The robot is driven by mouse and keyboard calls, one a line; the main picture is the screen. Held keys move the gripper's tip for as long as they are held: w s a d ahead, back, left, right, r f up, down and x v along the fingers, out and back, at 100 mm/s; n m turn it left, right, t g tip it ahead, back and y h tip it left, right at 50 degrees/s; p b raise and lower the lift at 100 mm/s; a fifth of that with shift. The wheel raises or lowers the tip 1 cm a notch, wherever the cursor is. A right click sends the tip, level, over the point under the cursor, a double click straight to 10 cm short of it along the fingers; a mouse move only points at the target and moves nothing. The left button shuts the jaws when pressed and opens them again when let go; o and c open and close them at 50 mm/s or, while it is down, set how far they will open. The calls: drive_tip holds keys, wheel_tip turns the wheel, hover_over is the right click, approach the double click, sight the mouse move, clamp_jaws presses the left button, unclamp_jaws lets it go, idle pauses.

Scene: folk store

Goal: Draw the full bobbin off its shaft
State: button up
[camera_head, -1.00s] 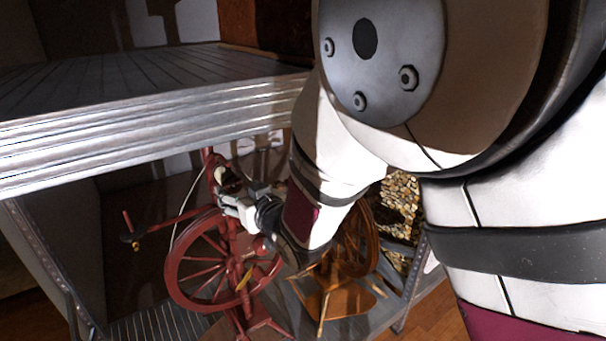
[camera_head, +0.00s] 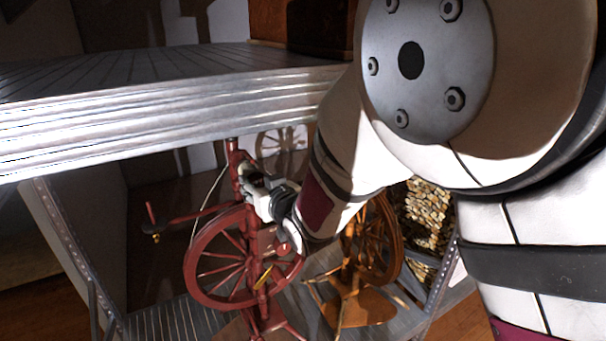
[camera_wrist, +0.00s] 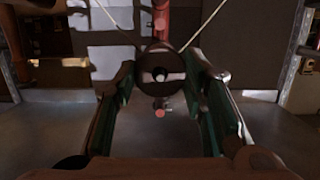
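The red spinning wheel (camera_head: 215,262) stands on the lower shelf in the head view. My gripper (camera_head: 250,186) is at its upper part, beside the red upright, and hides the bobbin there. In the wrist view the dark round end of the bobbin (camera_wrist: 161,74), with a hole in its middle, faces me. It lies between the fingertips of my gripper (camera_wrist: 160,68). The fingers are spread, one on each side of the bobbin, with a narrow gap seeming to show at each side. Contact cannot be made out for certain. The shaft behind the bobbin is hidden.
A metal-edged upper shelf (camera_head: 170,118) is above and left of my arm. A brown wooden spinning wheel (camera_head: 372,245) stands close on the right. Light cords (camera_wrist: 214,22) run from the bobbin area upward. A red-ended peg (camera_wrist: 159,112) sits below the bobbin.

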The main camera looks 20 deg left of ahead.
idle(0.5)
drive_tip(key=f+v, duration=0.2)
drive_tip(key=v, duration=1)
drive_tip(key=shift+s+d, duration=0.25)
drive_tip(key=shift+s, duration=0.05)
idle(1.0)
